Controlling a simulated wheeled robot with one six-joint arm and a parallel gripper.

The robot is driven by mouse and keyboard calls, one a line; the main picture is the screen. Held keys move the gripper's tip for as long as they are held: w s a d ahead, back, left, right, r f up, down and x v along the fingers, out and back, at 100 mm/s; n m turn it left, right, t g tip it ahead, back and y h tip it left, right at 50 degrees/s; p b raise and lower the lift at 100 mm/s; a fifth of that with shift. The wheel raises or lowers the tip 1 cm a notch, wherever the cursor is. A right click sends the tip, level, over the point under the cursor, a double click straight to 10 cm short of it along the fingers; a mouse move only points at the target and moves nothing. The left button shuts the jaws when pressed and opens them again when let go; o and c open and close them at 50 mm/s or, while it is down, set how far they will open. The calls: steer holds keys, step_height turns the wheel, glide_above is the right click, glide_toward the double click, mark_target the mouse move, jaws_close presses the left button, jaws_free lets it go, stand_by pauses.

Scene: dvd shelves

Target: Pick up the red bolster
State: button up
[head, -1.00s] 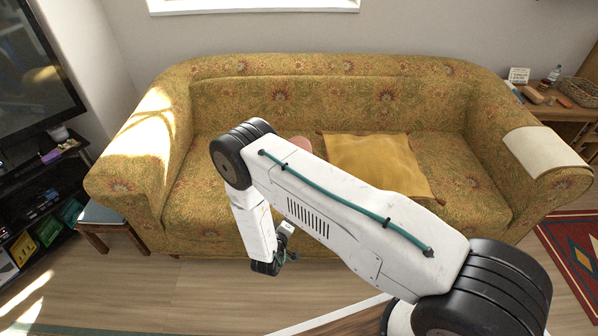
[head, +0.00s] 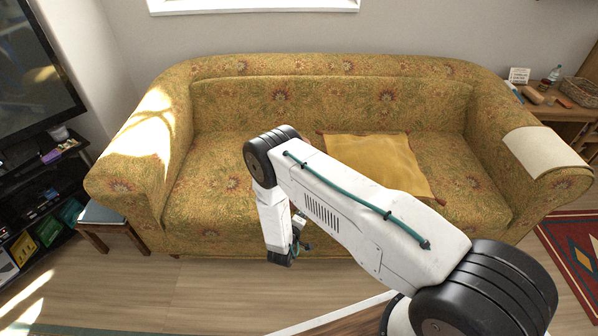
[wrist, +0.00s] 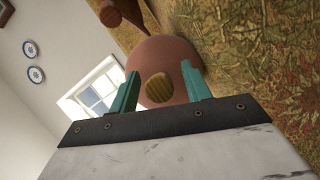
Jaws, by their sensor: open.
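The red bolster (wrist: 165,52) shows in the wrist view as a dull red, rounded end with a gold oval patch at its centre. My gripper (wrist: 159,72) is open, with its teal fingers apart and nothing held. The fingertips overlap the left and right edges of the bolster's end in the picture; I cannot tell whether they touch it. In the head view the bolster is hidden behind my arm, and the fingers cannot be made out clearly.
The patterned sofa (head: 215,190) carries a yellow cushion (head: 375,163) right of my wrist. A reddish-brown piece (wrist: 125,12) shows above the bolster in the wrist view. A stool (head: 105,222) stands left, a side table (head: 565,113) right. The left seat is clear.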

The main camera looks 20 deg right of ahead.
jaws_close()
steer(key=shift+r, duration=0.15)
